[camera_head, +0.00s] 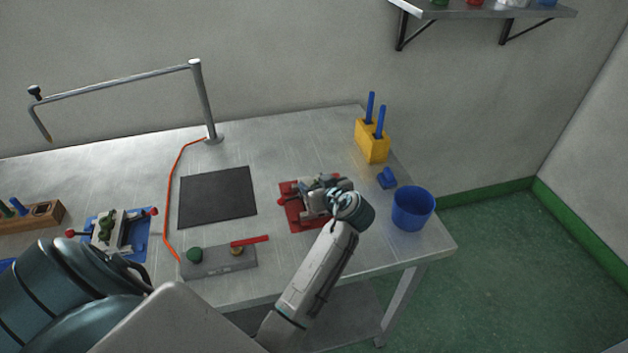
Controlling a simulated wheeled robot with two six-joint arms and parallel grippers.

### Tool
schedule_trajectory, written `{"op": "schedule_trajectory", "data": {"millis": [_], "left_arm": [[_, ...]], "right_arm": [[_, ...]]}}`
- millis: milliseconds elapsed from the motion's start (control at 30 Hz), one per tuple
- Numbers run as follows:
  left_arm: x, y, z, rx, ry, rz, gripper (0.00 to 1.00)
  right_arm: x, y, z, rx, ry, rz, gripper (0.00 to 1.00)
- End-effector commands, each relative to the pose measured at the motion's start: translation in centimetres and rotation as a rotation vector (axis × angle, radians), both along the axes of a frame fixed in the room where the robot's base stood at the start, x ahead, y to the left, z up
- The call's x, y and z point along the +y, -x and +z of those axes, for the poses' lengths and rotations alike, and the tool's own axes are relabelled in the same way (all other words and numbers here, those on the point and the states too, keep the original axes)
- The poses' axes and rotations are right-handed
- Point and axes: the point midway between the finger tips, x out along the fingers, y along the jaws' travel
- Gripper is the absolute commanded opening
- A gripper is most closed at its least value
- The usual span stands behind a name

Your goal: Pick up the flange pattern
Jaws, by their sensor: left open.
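My left arm comes in from the lower left and its wrist hangs over the right part of the bench. My left gripper (325,188) is open above the red fixture (292,209) and its grey metal block; the gripper and wrist cover much of it. I cannot make out a flange pattern for certain; any piece between the fingers is hidden or too small to tell. A similar blue fixture (141,240) at the left has green pieces (106,224) on its metal block. My right gripper is not in view.
A dark mat (217,197) lies mid-bench. In front is a grey block (218,263) with a green knob and red handle. At right stand a yellow holder (373,145), a small blue piece (387,178) and a blue bin (413,209). A metal post (205,105) rises behind.

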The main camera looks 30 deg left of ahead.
Motion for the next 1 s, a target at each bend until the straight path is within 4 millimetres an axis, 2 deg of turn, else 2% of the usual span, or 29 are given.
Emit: {"op": "schedule_trajectory", "data": {"millis": [100,200,433,767,1000], "left_arm": [[-0.1,0.0,0.0,0.0,0.001,0.0,0.53],[-0.1,0.0,0.0,0.0,0.001,0.0,0.51],[-0.1,0.0,0.0,0.0,0.001,0.0,0.06],[-0.1,0.0,0.0,0.002,0.002,-0.001,0.06],[0.1,-0.8,1.4,0.0,0.001,-0.009,0.06]], "right_arm": [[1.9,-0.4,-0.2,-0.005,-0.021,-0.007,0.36],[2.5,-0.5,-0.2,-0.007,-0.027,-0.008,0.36],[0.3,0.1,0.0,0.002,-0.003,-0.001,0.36],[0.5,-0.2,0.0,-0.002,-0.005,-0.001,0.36],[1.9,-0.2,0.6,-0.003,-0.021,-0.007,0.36]]}}
